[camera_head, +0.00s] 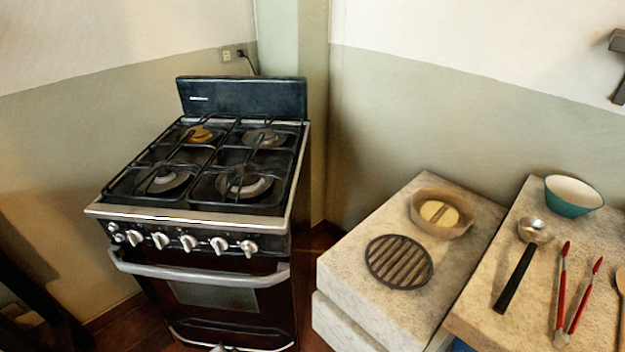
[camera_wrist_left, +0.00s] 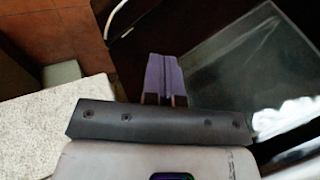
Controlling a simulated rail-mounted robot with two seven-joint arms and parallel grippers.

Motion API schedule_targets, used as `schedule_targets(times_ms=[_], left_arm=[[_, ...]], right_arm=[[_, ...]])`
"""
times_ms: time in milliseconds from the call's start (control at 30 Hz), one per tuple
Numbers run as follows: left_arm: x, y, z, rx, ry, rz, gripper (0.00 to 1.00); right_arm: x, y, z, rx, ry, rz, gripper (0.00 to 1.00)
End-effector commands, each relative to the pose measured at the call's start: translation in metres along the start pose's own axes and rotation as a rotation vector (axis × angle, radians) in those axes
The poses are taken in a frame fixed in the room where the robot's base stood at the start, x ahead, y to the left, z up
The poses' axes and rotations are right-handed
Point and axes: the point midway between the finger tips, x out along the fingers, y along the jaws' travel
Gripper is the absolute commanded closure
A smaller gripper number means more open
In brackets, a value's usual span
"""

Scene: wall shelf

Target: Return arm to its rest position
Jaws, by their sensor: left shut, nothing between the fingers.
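My left gripper shows in the left wrist view (camera_wrist_left: 163,76), with its purple fingers pressed together and nothing between them. It hangs over the dark floor area, with a stone-topped block to its left and a glass oven panel to its right, apart from both as far as I can tell. In the head view I cannot clearly make out the left gripper. My right gripper is in neither view.
The black stove (camera_head: 240,150) stands at left. A slatted trivet (camera_head: 399,262) and a round dish (camera_head: 441,212) sit on the stone block. On the right counter are a teal bowl (camera_head: 573,196), a ladle (camera_head: 520,260) and red-handled tongs (camera_head: 572,300). A dark bracket (camera_head: 617,60) is on the wall.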

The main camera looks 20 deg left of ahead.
Motion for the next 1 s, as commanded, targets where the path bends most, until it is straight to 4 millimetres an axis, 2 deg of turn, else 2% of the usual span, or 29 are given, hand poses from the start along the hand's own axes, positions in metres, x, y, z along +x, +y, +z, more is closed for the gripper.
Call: schedule_targets(times_ms=[33, 100, 167, 200, 300, 333, 400, 667, 867, 1000], left_arm=[[-0.047, 0.003, -0.007, -0.037, 0.026, 0.052, 1.0], [-0.099, 0.009, -0.011, -0.082, 0.059, 0.121, 1.0], [-0.141, 0.012, -0.012, -0.116, 0.094, 0.174, 1.0], [-0.169, 0.013, -0.013, -0.14, 0.122, 0.205, 1.0], [-0.231, 0.011, -0.01, -0.202, 0.184, 0.269, 1.0], [-0.246, 0.01, -0.008, -0.219, 0.19, 0.282, 1.0], [-0.272, 0.01, 0.001, -0.254, 0.185, 0.31, 1.0], [-0.33, 0.027, 0.05, -0.297, 0.021, 0.41, 1.0], [-0.377, -0.002, 0.036, -0.295, 0.026, 0.406, 1.0], [-0.415, -0.024, 0.027, -0.294, 0.027, 0.406, 1.0]], right_arm=[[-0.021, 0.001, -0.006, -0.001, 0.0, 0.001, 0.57], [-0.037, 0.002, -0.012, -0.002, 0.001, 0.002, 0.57], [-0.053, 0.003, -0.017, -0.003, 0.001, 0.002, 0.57], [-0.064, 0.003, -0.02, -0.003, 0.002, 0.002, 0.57], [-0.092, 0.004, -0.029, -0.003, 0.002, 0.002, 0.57], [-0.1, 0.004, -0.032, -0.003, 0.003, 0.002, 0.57], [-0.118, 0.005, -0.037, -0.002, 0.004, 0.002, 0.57], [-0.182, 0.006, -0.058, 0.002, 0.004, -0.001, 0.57], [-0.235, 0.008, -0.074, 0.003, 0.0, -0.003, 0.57], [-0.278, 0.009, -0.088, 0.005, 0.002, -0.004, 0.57]])
